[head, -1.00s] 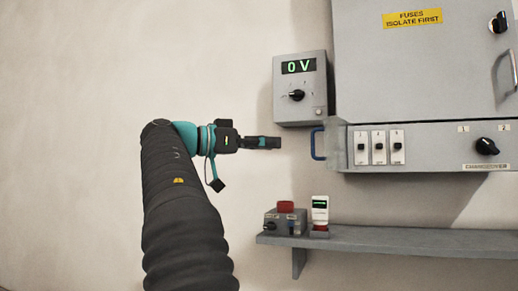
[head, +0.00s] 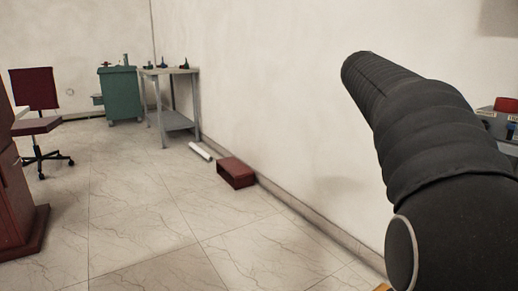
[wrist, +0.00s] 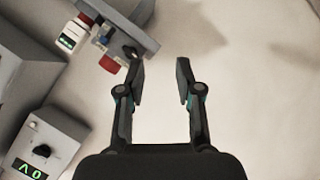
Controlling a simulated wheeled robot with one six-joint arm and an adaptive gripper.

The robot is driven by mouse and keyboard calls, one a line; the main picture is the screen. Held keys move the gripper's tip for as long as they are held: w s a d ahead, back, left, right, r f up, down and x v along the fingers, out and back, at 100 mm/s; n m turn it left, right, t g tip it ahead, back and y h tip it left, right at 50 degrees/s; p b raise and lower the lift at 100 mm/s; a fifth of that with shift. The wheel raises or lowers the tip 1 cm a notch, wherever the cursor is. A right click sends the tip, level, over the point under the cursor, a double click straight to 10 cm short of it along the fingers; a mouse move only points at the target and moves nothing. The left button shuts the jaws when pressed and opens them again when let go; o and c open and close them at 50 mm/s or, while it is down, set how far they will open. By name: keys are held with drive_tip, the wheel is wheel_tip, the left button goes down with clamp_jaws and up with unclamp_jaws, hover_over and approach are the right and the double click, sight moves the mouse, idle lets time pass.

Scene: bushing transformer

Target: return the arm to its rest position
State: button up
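My gripper (wrist: 160,82) shows in the wrist view, open, with nothing between its two fingers but pale wall. In the head view my dark-sleeved arm fills the right side, and the gripper is out of that frame. The wrist picture is turned over. The voltage meter box (wrist: 40,145) with its knob and green display is at lower left. The shelf (wrist: 140,35) is at the top, with a red-buttoned box and a small white device (wrist: 72,36) with a green screen. The fingers look apart from all of these.
The head view shows open tiled floor. A red-brown box (head: 236,172) and a white roll (head: 201,151) lie along the wall. A grey table (head: 172,72), a green cabinet (head: 121,95), a chair (head: 36,124) and a wooden desk (head: 18,200) stand farther left.

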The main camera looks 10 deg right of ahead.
drive_tip(key=s+a+f+n+t+y+p, duration=0.1)
drive_tip(key=s+a+f+n+t+y, duration=0.2)
drive_tip(key=a+f, duration=0.6)
drive_tip(key=s+a+f+n+y+p, duration=0.1)
drive_tip(key=s+a+f+n+y, duration=0.2)
drive_tip(key=a+f, duration=0.6)
drive_tip(key=s+a+f+n+t+y+p, duration=0.1)
drive_tip(key=s+a+f+y, duration=0.1)
drive_tip(key=s+a, duration=0.3)
drive_tip(key=s+a+f+n+t+y+p, duration=0.1)
drive_tip(key=s+a, duration=0.5)
drive_tip(key=a, duration=0.6)
drive_tip(key=f+y+p, duration=0.1)
drive_tip(key=y, duration=0.1)
drive_tip(key=shift+f+y, duration=0.35)
drive_tip(key=shift+y, duration=0.05)
drive_tip(key=shift+s, duration=0.1)
